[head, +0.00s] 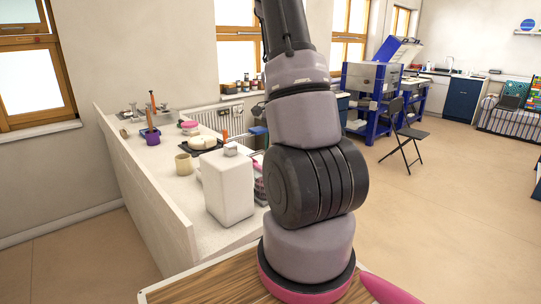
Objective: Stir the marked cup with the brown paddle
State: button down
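A plain beige cup (184,164) stands on the white counter, left of the white box. A purple cup (151,138) stands farther back with a thin reddish-brown stick (149,118) upright in it. I cannot make out a mark on either cup. I cannot tell whether the stick is the brown paddle. My arm rises through the middle of the view and hides part of the counter's right side. My gripper is not in view.
A white box (228,187) stands near the counter's front end, close to my arm. A dark tray (186,150) with pale round pieces lies behind the beige cup. A small sink tap (134,108) is at the far end. Open floor (450,210) lies to the right, with a folding chair (405,135).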

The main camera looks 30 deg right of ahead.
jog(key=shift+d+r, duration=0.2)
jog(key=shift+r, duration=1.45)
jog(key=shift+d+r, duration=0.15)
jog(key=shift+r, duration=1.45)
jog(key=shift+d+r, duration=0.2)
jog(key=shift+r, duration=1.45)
